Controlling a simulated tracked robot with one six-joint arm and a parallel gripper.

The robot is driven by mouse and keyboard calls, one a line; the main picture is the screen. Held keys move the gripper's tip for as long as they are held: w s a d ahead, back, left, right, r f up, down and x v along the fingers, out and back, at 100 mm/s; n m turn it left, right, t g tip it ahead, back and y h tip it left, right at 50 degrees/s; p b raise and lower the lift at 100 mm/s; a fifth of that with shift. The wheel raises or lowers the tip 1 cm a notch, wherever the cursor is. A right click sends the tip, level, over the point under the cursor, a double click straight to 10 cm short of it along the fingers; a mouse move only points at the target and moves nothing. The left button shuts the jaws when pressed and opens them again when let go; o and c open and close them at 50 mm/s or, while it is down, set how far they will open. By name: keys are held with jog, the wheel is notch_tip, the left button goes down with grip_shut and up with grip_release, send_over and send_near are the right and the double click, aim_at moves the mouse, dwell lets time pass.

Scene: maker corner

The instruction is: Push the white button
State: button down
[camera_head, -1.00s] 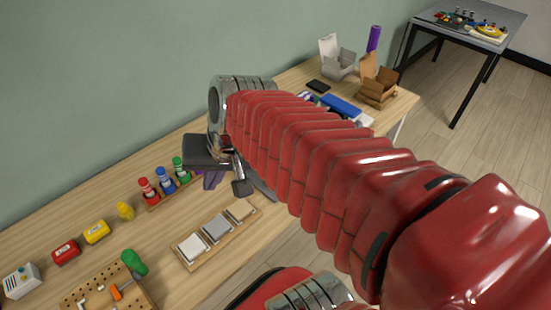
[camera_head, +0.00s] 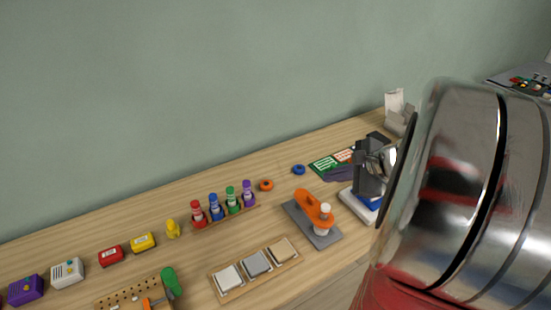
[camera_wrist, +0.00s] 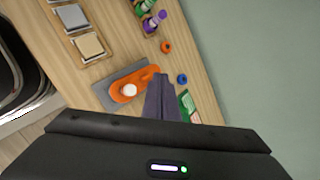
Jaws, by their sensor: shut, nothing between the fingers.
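No single thing is clearly marked as the white button. A white box with small coloured marks (camera_head: 67,273) stands at the left of the bench, between a purple and a red box. A white square (camera_head: 228,278) lies at the left end of a wooden tray (camera_head: 262,284), beside grey and beige squares. A white round knob (camera_head: 325,210) tops an orange device on a grey plate; it also shows in the wrist view (camera_wrist: 130,90). My gripper (camera_head: 328,173) is shut and empty above the bench, right of these; its fingers show in the wrist view (camera_wrist: 161,80).
Several coloured bottles (camera_head: 222,206) stand in a rack behind the tray. A pegboard (camera_head: 135,294) with a green-handled tool is at the front left. Orange (camera_head: 266,185) and blue (camera_head: 299,169) rings lie near the wall. My arm hides the right side.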

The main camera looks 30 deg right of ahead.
aim_at(329, 209)
jog(key=shift+s+d, duration=0.1)
jog(key=shift+d, duration=0.3)
jog(key=shift+f, duration=0.15)
jog(key=shift+f, duration=4.3)
jog(key=shift+f, duration=0.2)
jog(key=shift+f, duration=0.2)
jog(key=shift+f, duration=0.55)
jog(key=shift+r, duration=1)
